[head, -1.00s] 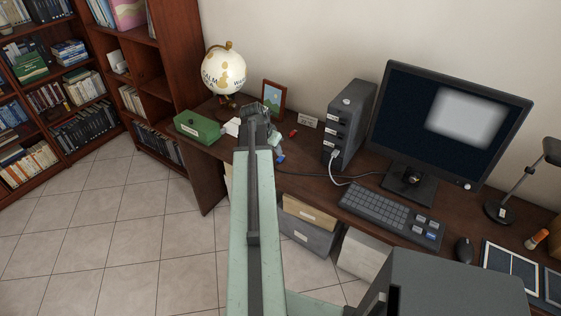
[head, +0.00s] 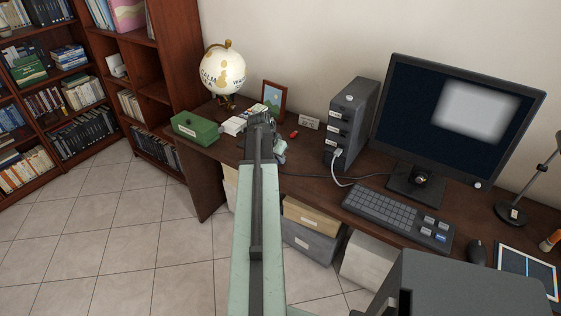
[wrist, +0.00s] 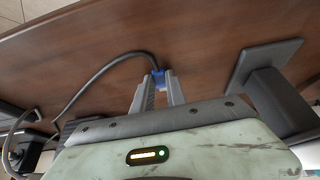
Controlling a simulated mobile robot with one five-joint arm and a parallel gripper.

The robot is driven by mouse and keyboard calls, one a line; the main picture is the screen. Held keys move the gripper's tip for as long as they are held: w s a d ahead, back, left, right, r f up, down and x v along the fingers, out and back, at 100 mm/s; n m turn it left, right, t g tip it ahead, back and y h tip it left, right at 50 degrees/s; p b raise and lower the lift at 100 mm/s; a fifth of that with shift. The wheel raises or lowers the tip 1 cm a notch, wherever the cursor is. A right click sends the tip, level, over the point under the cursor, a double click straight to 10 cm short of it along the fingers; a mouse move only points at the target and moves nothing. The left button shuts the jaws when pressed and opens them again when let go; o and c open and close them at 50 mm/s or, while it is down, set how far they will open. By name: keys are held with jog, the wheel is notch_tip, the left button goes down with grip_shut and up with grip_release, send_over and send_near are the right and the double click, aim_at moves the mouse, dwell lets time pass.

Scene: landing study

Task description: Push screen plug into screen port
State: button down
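The blue screen plug (wrist: 158,79) sits between my gripper's (wrist: 157,84) two grey fingertips in the wrist view. The fingers close on its sides, and a dark cable (wrist: 100,72) runs from it and curves to the left. The plug and fingertips are close above the brown desk. In the head view my arm reaches toward the desk's left part and hides the fingertips and plug. I cannot make out the screen port in either view. The screen (head: 455,118) stands on the desk, right of the dark computer tower (head: 350,120).
A white cable plugs into the tower's front. A keyboard (head: 398,216), mouse (head: 477,251) and lamp (head: 535,188) are at the right. A green box (head: 195,130), globe (head: 222,68) and picture frame (head: 273,96) are at the left. Wrist view: dark plate with post (wrist: 262,62), right.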

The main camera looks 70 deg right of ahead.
jog(key=shift+w+r+p, duration=0.1)
jog(key=shift+r+p, duration=0.35)
dwell(0.6)
jog(key=shift+r+p, duration=2.5)
